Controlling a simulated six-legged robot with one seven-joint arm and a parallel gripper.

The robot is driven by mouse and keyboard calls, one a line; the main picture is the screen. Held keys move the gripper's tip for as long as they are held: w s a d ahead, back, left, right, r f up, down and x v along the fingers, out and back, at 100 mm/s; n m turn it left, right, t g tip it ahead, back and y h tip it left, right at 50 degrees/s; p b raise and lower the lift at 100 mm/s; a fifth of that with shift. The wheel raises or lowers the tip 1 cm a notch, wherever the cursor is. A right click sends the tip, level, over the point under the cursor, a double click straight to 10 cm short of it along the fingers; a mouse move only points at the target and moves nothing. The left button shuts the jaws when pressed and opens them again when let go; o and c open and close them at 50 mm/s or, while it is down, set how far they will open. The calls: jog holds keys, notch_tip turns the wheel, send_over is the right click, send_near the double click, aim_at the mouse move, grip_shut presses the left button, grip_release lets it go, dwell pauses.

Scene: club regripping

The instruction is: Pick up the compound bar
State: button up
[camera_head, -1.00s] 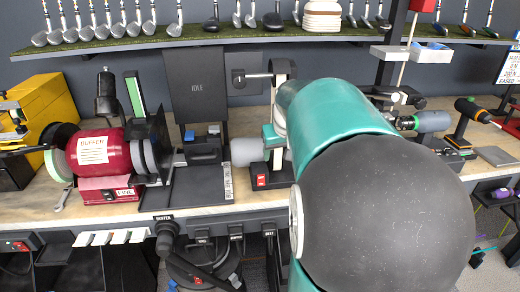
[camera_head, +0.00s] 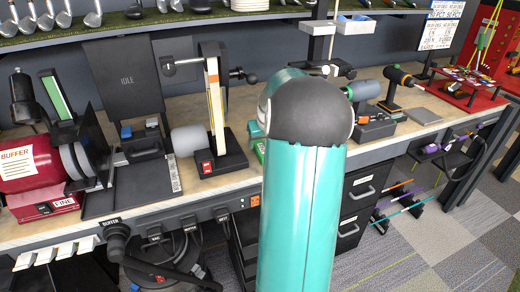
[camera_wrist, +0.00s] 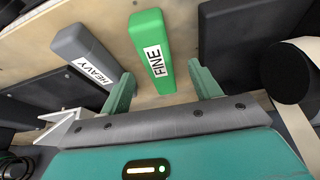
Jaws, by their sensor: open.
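A green bar labelled FINE (camera_wrist: 152,45) lies on the pale wood surface in the wrist view. Its near end reaches between the two fingers of my gripper (camera_wrist: 161,72), with a visible gap on each side. My gripper is open and holds nothing. A grey bar labelled HEAVY (camera_wrist: 85,52) lies to the left of the green bar, close to the left finger.
A black block (camera_wrist: 245,40) is close to the right finger in the wrist view. In the head view, a belt machine (camera_head: 215,110) stands left of my arm and a red buffer (camera_head: 32,175) stands further left. Drill-like tools (camera_head: 400,78) stand to the right on the workbench (camera_head: 205,190).

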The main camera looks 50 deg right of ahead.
aim_at(261, 147)
jog(key=x, duration=0.5)
jog(key=shift+w+d, duration=0.1)
jog(key=shift+d, duration=0.1)
jog(key=c, duration=1.2)
